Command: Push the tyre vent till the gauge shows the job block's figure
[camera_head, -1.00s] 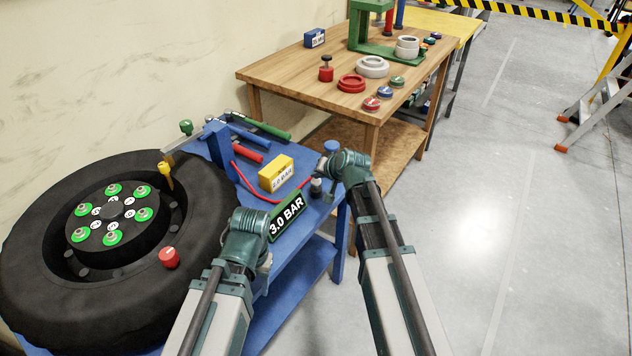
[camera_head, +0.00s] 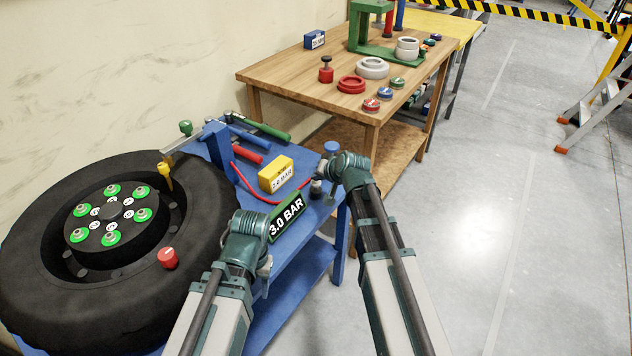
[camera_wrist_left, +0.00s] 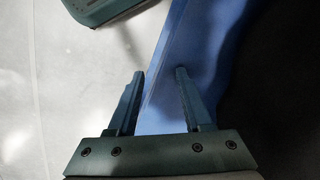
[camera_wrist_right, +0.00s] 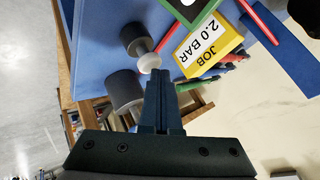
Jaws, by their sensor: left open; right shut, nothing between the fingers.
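The yellow job block (camera_head: 276,175) stands on the blue bench; its label reads 2.0 BAR in the right wrist view (camera_wrist_right: 208,45). The green-framed gauge display (camera_head: 287,218) reads 3.0 BAR. A dark cylinder with a pale button, which looks to be the tyre vent (camera_wrist_right: 137,42), stands beside the display. My right gripper (camera_wrist_right: 165,72) is shut and empty, its tips close to the pale button; I cannot tell if they touch.
A large black tyre (camera_head: 205,200) with a red cap (camera_head: 168,258) lies at left. A red hose (camera_head: 246,186) and several coloured-handled tools lie on the blue bench. A wooden table (camera_head: 290,75) with rings and pucks stands behind.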

